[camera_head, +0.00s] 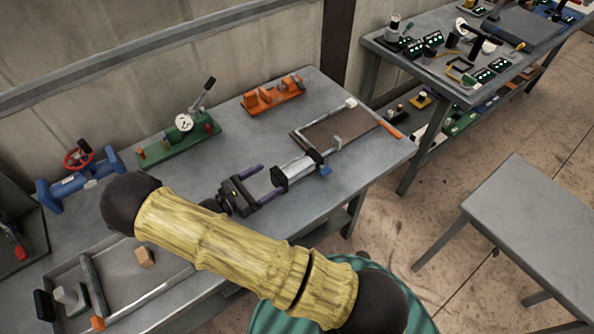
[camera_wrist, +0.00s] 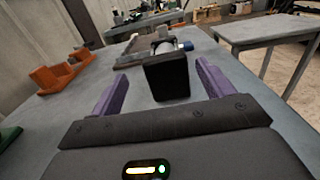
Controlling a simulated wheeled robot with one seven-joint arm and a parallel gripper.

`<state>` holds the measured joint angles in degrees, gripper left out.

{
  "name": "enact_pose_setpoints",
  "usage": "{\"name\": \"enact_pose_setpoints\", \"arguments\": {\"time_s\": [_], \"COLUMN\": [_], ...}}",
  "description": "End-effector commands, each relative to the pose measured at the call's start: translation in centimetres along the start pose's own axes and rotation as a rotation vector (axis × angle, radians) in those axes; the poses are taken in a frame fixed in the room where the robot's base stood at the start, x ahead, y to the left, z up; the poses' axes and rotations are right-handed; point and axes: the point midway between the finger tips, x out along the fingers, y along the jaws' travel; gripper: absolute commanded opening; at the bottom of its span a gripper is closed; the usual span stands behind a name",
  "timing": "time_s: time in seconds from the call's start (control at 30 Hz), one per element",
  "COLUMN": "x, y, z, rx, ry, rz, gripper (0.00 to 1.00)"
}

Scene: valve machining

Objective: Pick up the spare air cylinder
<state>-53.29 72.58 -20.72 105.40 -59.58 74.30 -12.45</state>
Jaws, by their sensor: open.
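The air cylinder (camera_head: 296,169) lies on the grey workbench, a silver body with black end caps and a blue fitting at its right end. In the wrist view its black end cap (camera_wrist: 166,77) faces me, straight ahead and between the lines of the fingers. My gripper (camera_head: 263,180) has purple fingers and is open and empty. It is close to the near end of the cylinder, pointing along it. In the wrist view the two fingers (camera_wrist: 160,90) stand left and right of the end cap. I cannot tell how far they reach along it.
An orange fixture (camera_head: 273,94), a green gauge stand (camera_head: 180,143) and a blue valve (camera_head: 80,180) stand along the back. A tray (camera_head: 135,292) is at front left. A second table (camera_head: 545,220) stands right.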

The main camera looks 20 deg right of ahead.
Motion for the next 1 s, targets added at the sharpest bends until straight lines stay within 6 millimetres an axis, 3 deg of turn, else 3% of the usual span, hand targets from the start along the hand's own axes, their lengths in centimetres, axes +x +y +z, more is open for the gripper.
{"name": "enact_pose_setpoints", "arguments": {"time_s": [0.27, 0.63, 1.0], "x": [2.2, 2.7, 7.5], "y": [-0.1, -0.2, -0.9], "z": [0.0, -0.1, -0.6], "rx": [-0.001, -0.001, -0.001], "ry": [-0.001, 0.001, 0.000], "rz": [-0.004, -0.004, -0.008], "gripper": [0.80, 0.80, 0.80]}}
